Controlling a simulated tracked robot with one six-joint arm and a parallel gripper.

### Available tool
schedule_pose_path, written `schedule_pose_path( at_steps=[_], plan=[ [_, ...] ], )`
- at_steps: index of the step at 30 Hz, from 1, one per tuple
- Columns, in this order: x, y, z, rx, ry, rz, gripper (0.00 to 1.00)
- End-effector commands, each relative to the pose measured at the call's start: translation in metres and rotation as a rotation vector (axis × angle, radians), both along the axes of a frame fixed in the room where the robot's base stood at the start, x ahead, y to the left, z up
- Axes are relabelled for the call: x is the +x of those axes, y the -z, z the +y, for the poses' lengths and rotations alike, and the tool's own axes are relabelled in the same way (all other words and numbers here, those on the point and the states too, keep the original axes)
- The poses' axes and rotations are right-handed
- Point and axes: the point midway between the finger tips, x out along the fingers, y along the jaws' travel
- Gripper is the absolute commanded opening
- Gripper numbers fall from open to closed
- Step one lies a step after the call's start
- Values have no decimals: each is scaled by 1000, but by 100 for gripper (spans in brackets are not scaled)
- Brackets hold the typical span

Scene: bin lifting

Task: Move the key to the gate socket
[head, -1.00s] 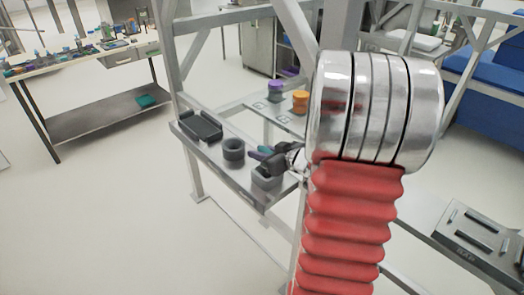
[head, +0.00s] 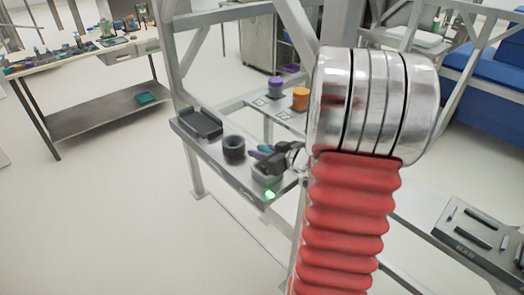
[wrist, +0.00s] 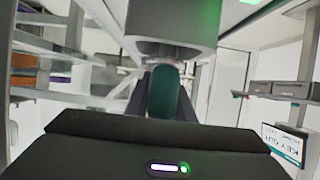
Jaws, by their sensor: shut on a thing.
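My gripper (head: 272,160) is at the right end of the grey shelf, at the grey gate socket (head: 266,178). A green light (head: 269,194) glows at the socket's front. In the wrist view, my dark fingers are shut on a teal rounded piece (wrist: 163,92), which I take to be the key. It meets a grey round body (wrist: 172,25) with a green sheen, seemingly the socket. How deep the key sits is hidden.
A dark ring-shaped holder (head: 233,148) and a black tray (head: 199,124) stand left on the same shelf. Purple (head: 275,86) and orange (head: 300,99) pieces stand behind. Metal frame posts surround the shelf. A slotted panel (head: 480,232) is at the right.

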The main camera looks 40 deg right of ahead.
Motion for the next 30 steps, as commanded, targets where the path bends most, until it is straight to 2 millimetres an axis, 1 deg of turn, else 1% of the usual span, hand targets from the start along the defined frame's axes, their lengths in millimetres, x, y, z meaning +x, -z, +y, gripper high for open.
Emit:
schedule_pose_path(
  at_steps=[2, 3, 9, 11, 16, 17, 26, 30],
  plan=[
    [0, -1, 0, -1, 0, -1, 0],
    [0, -1, 0, -1, 0, -1, 25],
    [0, 0, 0, 0, 0, -1, 39],
    [0, 0, 0, 0, 0, 0, 43],
    [0, 0, 0, 0, 0, 0, 44],
    [0, 0, 0, 0, 0, 1, 45],
    [0, 0, 0, 0, 0, 0, 66],
    [0, 0, 0, 0, 0, 0, 66]
  ],
)
